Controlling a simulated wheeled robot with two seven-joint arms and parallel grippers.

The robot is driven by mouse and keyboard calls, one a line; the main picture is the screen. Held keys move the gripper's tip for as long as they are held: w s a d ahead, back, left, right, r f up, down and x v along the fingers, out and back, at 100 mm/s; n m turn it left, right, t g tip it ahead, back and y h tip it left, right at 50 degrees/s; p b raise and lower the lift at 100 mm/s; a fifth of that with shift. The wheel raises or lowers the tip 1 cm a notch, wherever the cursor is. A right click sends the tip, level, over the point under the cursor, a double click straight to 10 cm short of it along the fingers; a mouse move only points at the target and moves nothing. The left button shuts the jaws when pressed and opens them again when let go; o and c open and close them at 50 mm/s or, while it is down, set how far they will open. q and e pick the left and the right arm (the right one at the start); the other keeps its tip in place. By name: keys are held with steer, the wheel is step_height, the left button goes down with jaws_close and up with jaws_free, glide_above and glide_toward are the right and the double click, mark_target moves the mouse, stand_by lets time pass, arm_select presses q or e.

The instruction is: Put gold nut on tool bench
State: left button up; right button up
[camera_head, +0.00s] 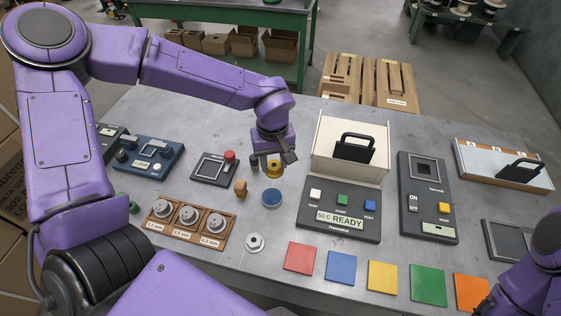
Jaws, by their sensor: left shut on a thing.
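My left gripper (271,163) hangs over the middle of the grey metal table (300,218), fingers pointing down. It is shut on the gold nut (274,171), a small yellow-gold piece that shows between the dark fingertips and is partly hidden by them. I cannot tell for sure whether the nut touches the table top. A green bench (225,14) stands behind the table; I cannot tell which surface is the tool bench.
A small orange-brown block (240,188) stands left of the pad. Colored squares (340,267) line the front edge.

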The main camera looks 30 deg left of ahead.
mark_target(277, 160)
arm_select(q)
steer(key=w+f, duration=0.2)
steer(key=w+a+f, duration=0.1)
steer(key=w+f, duration=0.1)
steer(key=f, duration=0.1)
steer(key=shift+a+f+p, duration=0.2)
steer(key=shift+p, duration=0.2)
steer(key=shift+w+f, duration=0.15)
steer(key=shift+f, duration=0.7)
steer(key=shift+w+f, duration=0.1)
steer(key=shift+f, duration=0.75)
steer(key=shift+s+f, duration=0.1)
steer(key=shift+f, duration=0.05)
steer(key=o, duration=1.2)
